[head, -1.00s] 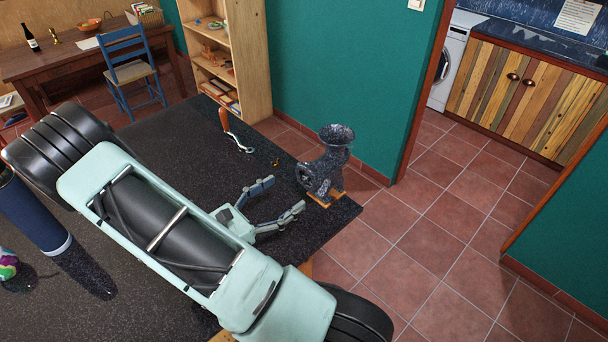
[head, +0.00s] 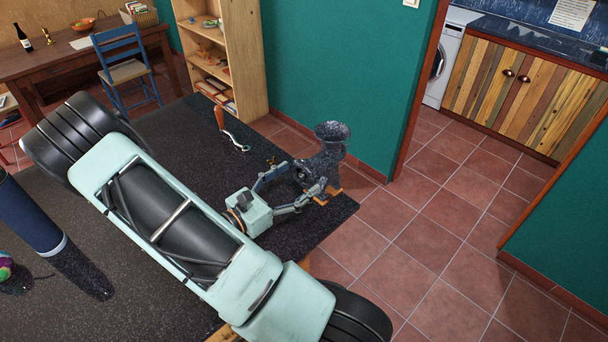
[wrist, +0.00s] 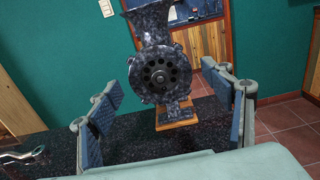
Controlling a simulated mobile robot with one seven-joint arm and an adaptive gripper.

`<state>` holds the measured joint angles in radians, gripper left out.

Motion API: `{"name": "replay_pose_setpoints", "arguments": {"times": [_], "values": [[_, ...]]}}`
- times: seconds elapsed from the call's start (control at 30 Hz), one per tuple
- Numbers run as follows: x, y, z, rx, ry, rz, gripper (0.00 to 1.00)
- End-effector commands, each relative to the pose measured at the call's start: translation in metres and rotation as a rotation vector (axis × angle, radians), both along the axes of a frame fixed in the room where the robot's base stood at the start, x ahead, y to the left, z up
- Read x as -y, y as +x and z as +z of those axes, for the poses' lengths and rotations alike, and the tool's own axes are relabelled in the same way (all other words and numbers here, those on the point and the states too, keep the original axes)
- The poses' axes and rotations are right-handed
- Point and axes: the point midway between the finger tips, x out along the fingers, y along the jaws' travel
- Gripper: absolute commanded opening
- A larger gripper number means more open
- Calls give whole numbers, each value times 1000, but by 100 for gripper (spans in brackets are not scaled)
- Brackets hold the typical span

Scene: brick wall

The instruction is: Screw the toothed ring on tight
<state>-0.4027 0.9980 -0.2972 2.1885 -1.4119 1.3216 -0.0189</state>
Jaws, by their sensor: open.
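A dark speckled meat grinder (head: 332,152) stands upright on a small wooden base at the table's far right corner. In the wrist view the grinder (wrist: 150,27) faces me. The toothed ring (wrist: 142,76) sits on its round mouth, around a plate with several holes (wrist: 166,73). I cannot tell how tightly it sits. My gripper (head: 299,177) is open at the grinder's front, empty, with a finger on each side of the ring. In the wrist view the fingers of my gripper (wrist: 165,92) stand wide, apart from the ring.
A crank with a wooden handle (head: 231,130) lies on the dark table (head: 185,128) left of the grinder. A small brass-coloured piece (head: 270,160) is near my left finger. A blue cylinder (head: 28,215) stands at far left. The table edge is just beyond the grinder.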

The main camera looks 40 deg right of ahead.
Motion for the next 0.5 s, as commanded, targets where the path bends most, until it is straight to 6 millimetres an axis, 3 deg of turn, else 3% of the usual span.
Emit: {"name": "replay_pose_setpoints", "arguments": {"times": [0.5], "values": [[10,1,0,0,0,0,73]]}}
